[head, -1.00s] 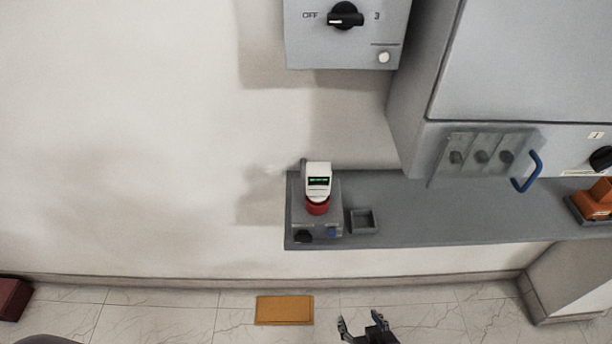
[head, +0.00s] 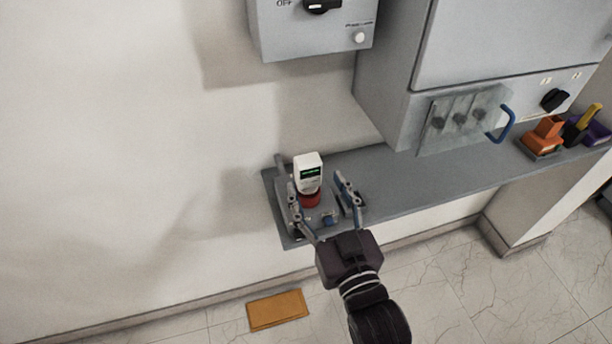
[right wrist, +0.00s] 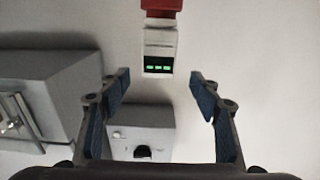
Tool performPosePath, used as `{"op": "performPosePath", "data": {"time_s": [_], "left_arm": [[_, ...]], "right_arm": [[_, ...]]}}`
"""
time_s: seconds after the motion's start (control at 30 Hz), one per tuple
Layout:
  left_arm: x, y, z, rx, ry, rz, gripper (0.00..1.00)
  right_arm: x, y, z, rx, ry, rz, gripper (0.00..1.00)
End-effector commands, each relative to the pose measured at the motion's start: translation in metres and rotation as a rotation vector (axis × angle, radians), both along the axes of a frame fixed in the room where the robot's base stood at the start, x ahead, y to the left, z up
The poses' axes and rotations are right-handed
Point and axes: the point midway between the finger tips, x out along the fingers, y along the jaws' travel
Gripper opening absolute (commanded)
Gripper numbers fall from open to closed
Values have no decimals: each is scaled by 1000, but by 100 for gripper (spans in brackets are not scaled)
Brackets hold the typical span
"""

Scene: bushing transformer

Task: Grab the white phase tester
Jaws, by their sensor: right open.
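The white phase tester (head: 307,172) stands upright on a red base (head: 310,199) on a grey box at the left end of the grey shelf. It has a dark screen with green marks. In the right wrist view the tester (right wrist: 159,48) appears upside down, ahead of and between the fingers. My right gripper (head: 317,186) is open, with one finger on each side of the tester in the head view. It also shows open and empty in the right wrist view (right wrist: 160,82). I cannot tell any contact. My left gripper is out of view.
The grey shelf (head: 420,180) runs right to orange tools (head: 543,138). A cabinet with a blue handle (head: 505,124) stands above it. A switch box (head: 312,30) hangs on the wall above the tester. An orange mat (head: 277,310) lies on the floor.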

Motion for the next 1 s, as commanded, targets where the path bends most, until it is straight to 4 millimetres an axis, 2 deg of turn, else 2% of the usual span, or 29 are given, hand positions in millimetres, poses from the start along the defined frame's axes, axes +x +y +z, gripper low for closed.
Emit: {"op": "performPosePath", "data": {"time_s": [0.5, 0.63, 0.83, 0.87, 1.0], "left_arm": [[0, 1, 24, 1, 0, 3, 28], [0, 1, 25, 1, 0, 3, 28], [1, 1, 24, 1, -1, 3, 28], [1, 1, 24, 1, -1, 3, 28], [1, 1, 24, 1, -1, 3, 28]], "right_arm": [[60, 17, 1, 0, 2, -1, 58], [67, 19, 0, -1, 3, -1, 58], [68, 19, -2, 0, 4, -1, 58], [67, 19, -2, 0, 4, -1, 57], [67, 19, -1, 0, 4, -1, 41]]}}
